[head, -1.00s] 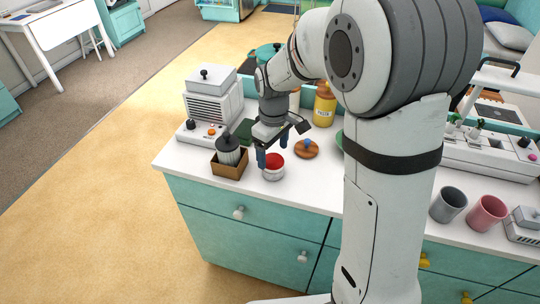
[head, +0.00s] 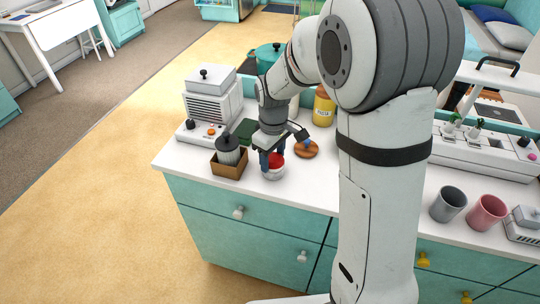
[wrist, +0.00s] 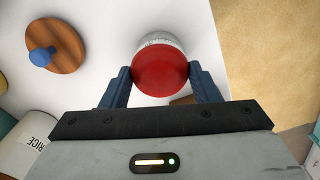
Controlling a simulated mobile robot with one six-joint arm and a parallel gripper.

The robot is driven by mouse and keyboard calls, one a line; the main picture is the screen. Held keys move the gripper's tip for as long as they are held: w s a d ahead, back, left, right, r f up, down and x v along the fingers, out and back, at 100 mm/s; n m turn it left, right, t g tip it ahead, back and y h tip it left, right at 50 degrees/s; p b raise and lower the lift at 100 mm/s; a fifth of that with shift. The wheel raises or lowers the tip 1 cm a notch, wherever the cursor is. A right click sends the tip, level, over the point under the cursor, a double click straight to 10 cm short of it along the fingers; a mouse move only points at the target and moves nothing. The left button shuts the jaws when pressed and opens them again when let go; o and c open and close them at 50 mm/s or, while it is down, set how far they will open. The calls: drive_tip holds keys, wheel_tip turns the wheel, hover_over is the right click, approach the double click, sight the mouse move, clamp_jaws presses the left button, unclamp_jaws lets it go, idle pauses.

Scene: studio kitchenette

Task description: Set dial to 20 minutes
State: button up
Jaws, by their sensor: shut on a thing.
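A kitchen timer with a red dial top (wrist: 159,72) and a white marked rim (wrist: 158,40) stands upright on the white counter. It also shows in the head view (head: 274,175), near the counter's front edge. My gripper (wrist: 160,76) points down at the timer, with one blue finger on each side of the red dial. The jaws are shut on the dial. In the head view my gripper (head: 272,161) partly hides the red top. The marks on the rim are too small to read.
Left of the timer, a dark-lidded canister (head: 228,151) sits in a brown box (head: 229,168). A wooden disc with a blue knob (head: 306,150) lies to the right. A white appliance (head: 208,108) and yellow pasta jar (head: 324,106) stand behind. The counter's front edge is close.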

sight(272, 157)
drive_tip(key=shift+c, duration=0.5)
drive_tip(key=shift+m, duration=0.7)
idle(0.4)
drive_tip(key=o, duration=1)
drive_tip(key=shift+r, duration=0.25)
wheel_tip(272, 157, up, 7)
drive_tip(key=shift+r, duration=0.2)
